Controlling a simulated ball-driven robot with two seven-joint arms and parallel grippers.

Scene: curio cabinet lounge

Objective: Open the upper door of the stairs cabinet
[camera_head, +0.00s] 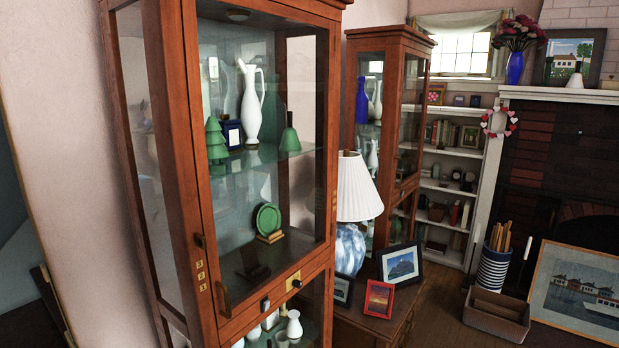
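A tall brown wooden cabinet (178,130) with glass panes stands close in front, left of centre. It is the one nearest the dark stair-like area at the left edge. Its upper glass door (318,140) looks shut. Neither of my grippers is in view.
Behind the glass stand a white pitcher (251,105), green ornaments (215,140) and a green plate (268,219). A second similar cabinet (395,50) stands farther back. A lamp (358,190) and picture frames (400,263) crowd a low wooden table (375,330) to the right.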

